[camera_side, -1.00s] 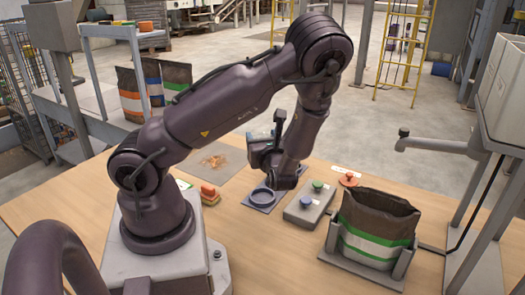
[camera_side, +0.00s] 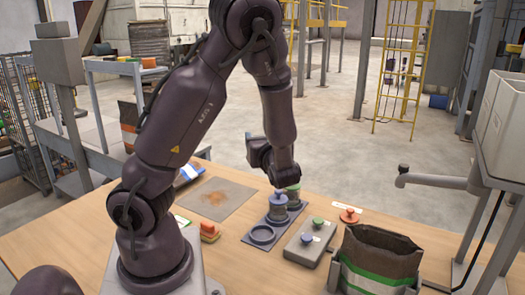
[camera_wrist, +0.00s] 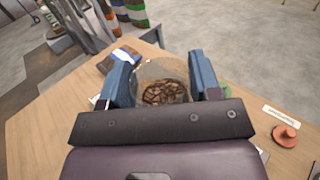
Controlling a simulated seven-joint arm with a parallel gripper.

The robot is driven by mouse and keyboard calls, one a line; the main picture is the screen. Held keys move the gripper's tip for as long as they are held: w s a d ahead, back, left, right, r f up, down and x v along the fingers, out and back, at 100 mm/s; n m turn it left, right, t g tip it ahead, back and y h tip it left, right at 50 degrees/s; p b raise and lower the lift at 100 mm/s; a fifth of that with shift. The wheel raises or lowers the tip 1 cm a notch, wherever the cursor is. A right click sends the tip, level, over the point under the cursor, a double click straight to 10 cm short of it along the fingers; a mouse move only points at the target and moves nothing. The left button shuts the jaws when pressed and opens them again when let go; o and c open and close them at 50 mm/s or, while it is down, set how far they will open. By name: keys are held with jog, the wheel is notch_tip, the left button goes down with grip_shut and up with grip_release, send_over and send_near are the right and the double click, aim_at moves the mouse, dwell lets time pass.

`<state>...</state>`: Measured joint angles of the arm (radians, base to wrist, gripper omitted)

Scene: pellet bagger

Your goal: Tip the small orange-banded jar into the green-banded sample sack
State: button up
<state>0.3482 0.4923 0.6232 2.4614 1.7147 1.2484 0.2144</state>
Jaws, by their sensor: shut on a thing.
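In the wrist view my gripper (camera_wrist: 162,82) is shut around a clear open jar (camera_wrist: 158,70) with brown pellets inside. No orange band shows on it from this angle. In the side view my wrist hides the jar; only the gripper's body (camera_side: 258,152) shows, above the back of the table. The green-banded sample sack (camera_side: 375,250) stands open in a holder at the front right, well away from my gripper. An orange knobbed lid (camera_side: 350,215) lies on the table; it also shows in the wrist view (camera_wrist: 286,135).
A stained mat (camera_side: 213,198) lies left. A post arm (camera_side: 440,180) juts in at right.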

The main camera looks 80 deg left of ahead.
jog(key=shift+r, duration=0.3)
